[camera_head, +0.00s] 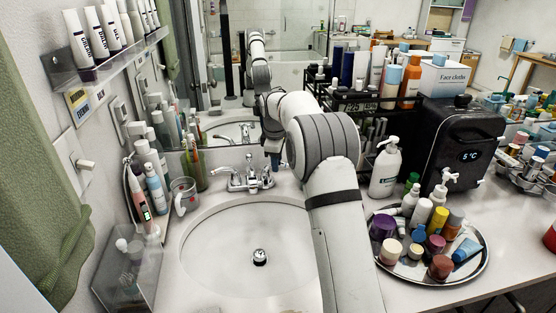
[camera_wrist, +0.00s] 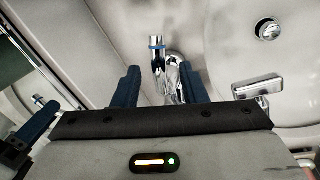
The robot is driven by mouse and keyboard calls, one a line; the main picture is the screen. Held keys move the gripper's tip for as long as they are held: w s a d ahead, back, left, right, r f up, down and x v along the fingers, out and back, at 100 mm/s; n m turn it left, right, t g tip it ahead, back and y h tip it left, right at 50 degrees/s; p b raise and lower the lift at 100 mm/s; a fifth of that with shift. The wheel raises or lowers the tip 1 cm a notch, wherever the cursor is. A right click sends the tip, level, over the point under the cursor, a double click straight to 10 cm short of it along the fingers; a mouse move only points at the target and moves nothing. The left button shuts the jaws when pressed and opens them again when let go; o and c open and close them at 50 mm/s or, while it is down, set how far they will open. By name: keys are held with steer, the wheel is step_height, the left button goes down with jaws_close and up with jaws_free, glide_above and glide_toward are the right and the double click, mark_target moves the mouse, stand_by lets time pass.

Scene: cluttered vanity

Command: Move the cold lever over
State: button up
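The chrome faucet (camera_head: 250,180) stands at the back of the sink, below the mirror. Its cold lever (camera_wrist: 157,48), chrome with a blue band, points up in the wrist view, just beyond my fingertips. The faucet's spout (camera_wrist: 258,87) shows to the right there, towards the basin. My gripper (camera_wrist: 160,75) is open, with its two blue fingers apart on either side of the chrome at the lever's foot. In the head view my gripper (camera_head: 276,160) is just right of the faucet, partly behind my arm. Whether a finger touches the lever cannot be told.
The basin (camera_head: 220,255) lies in front of the faucet. A glass mug (camera_head: 184,196) and bottles stand to its left. A pump bottle (camera_head: 384,170), a crowded round tray (camera_head: 463,279) and a black mini fridge (camera_head: 455,145) stand to the right. The mirror is close behind.

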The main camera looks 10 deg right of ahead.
steer(key=shift+c, duration=0.5)
jaws_close()
